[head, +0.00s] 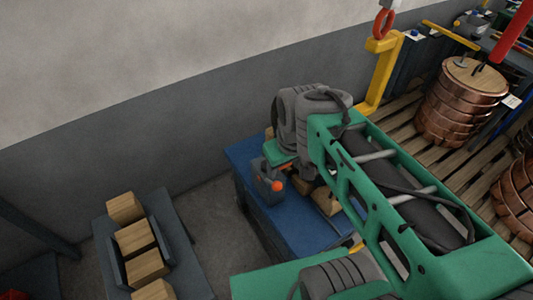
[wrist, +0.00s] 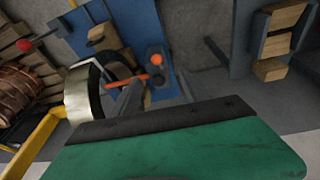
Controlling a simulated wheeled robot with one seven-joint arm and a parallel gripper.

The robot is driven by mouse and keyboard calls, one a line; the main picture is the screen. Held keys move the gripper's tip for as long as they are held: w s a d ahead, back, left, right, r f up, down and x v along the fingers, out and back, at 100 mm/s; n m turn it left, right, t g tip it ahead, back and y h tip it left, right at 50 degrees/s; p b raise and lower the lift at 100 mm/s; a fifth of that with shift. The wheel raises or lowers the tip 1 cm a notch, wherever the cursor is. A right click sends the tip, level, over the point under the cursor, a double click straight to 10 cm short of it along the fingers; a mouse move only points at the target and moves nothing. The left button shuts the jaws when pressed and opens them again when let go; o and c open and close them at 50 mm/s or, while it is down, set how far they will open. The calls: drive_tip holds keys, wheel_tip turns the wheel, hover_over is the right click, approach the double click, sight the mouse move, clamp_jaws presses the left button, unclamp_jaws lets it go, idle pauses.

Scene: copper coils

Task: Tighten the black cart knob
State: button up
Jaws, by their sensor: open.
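A blue cart (head: 240,155) stands against the wall; it also shows in the wrist view (wrist: 112,20). On it is a small grey box (head: 262,180) with an orange-red ball, seen also in the wrist view (wrist: 158,72). I cannot make out a separate black knob in either view. My gripper (wrist: 133,84) shows in part in the wrist view, with grey and orange parts above the cart side. It is open, and I see nothing held between its jaws. In the head view my green arm and grey wrist hide the gripper and part of the cart top.
Wooden blocks stand on a dark rack (head: 180,240) at lower left. Wooden pieces (wrist: 110,38) lie on the cart. Copper coils (head: 455,115) sit on pallets at right, near a yellow post (head: 382,70). Grey floor is clear between cart and rack.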

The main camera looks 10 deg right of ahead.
drive_tip(key=shift+o, duration=1.4)
drive_tip(key=w+f+n+g+b, duration=0.1)
drive_tip(key=w+f+n, duration=0.5)
drive_tip(key=w+n, duration=0.5)
drive_tip(key=shift+w+n+g, duration=0.25)
drive_tip(key=shift+n+g, duration=0.05)
drive_tip(key=shift+g, duration=0.1)
drive_tip(key=w+f+n, duration=0.2)
drive_tip(key=n, duration=0.1)
drive_tip(key=w+f+n, duration=0.2)
drive_tip(key=f+n, duration=0.1)
drive_tip(key=w+f+n+g, duration=0.1)
drive_tip(key=w+f+n, duration=0.1)
drive_tip(key=f, duration=0.1)
drive_tip(key=shift+w+d+f+n, duration=0.2)
drive_tip(key=shift+d+n, duration=0.05)
drive_tip(key=shift+n, duration=0.15)
wheel_tip(320, 180, down, 8)
drive_tip(key=shift+r, duration=0.15)
drive_tip(key=shift+c, duration=0.6)
drive_tip(key=c, duration=1.3)
drive_tip(key=shift+o, duration=0.2)
